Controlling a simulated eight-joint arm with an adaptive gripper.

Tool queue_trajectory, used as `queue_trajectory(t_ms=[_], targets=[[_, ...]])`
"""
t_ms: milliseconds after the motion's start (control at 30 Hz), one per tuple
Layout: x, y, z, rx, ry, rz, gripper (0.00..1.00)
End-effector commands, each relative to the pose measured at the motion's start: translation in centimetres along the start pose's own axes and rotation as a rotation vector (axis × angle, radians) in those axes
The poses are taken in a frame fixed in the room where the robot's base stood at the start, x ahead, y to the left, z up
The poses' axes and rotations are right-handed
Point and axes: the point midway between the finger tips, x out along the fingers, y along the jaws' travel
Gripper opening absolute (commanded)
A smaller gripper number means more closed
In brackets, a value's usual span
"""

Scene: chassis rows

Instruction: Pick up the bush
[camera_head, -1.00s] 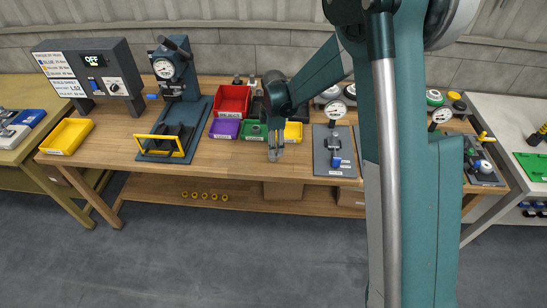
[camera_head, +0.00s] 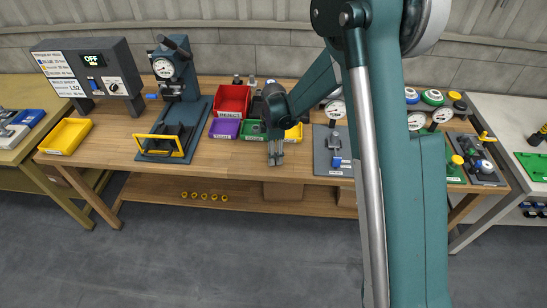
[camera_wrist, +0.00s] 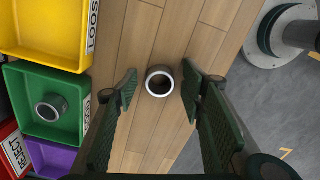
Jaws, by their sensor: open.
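A bush (camera_wrist: 160,94), a short dark ring with a bright rim and open centre, stands on the wooden bench in the wrist view. My gripper (camera_wrist: 159,82) is open, with one green-padded finger on each side of the bush and gaps on both sides. In the head view my gripper (camera_head: 276,161) is over the bench's front part, and I cannot make out the bush there. A second similar bush (camera_wrist: 52,108) sits inside the green tray (camera_wrist: 22,82), left of my fingers in the wrist view.
A yellow tray (camera_wrist: 45,50) and a purple tray (camera_wrist: 50,160) flank the green one; a red tray (camera_head: 232,98) is behind. A press (camera_head: 175,70) stands left, a gauge plate (camera_head: 322,150) right. The bench's front edge is close.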

Motion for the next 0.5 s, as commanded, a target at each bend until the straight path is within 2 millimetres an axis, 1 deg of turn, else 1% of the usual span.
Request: queue_trajectory(t_ms=[500], targets=[[0.01,0.01,0.00,0.000,0.000,0.000,0.41]])
